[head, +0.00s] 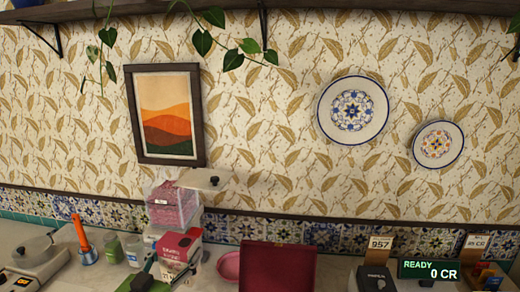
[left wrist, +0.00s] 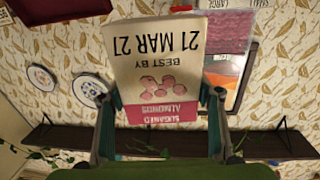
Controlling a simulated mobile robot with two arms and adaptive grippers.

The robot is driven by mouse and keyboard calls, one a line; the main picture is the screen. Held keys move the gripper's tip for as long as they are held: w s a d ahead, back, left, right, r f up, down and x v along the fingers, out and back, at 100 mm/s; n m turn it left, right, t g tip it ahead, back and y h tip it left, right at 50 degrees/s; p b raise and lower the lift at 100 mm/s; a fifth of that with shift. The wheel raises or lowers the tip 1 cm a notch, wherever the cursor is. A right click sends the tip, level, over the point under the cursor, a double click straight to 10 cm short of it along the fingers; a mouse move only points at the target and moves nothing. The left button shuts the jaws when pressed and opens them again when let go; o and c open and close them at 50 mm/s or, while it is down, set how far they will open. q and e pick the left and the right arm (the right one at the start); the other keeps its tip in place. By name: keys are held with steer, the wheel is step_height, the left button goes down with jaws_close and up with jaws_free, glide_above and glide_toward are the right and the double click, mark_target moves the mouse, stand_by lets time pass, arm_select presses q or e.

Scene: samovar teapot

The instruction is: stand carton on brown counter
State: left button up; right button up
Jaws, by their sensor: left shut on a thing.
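The carton (head: 180,247) is red and white and stands out at the lower left of the head view, its bottom hidden by the frame edge and my gripper. In the left wrist view the carton (left wrist: 157,50) fills the middle, with "sugared almonds" and "best by 21 Mar 27" printed on it. That view is upside down, so the carton looks roughly upright. My left gripper (left wrist: 162,104) is shut on the carton, one finger on each side. Whether the carton touches a surface below is hidden. I cannot make out a brown counter. My right gripper is not in view.
A pale counter (head: 115,279) runs along the tiled wall. Behind the carton stands a clear bin of pink sweets (head: 172,208). Nearby are an orange-handled tool (head: 83,240), glasses (head: 134,250), a pink dish (head: 229,266), a dark red box (head: 278,267) and a display (head: 432,270).

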arm_select(q)
steer(key=s+f+n+y+b, duration=0.3)
steer(key=s+f+b, duration=0.4)
steer(key=s, duration=0.9)
step_height(320, 180, down, 3)
steer(key=shift+d+r+t+y, duration=0.1)
steer(key=shift+d+t+y, duration=0.35)
steer(key=shift+y, duration=0.25)
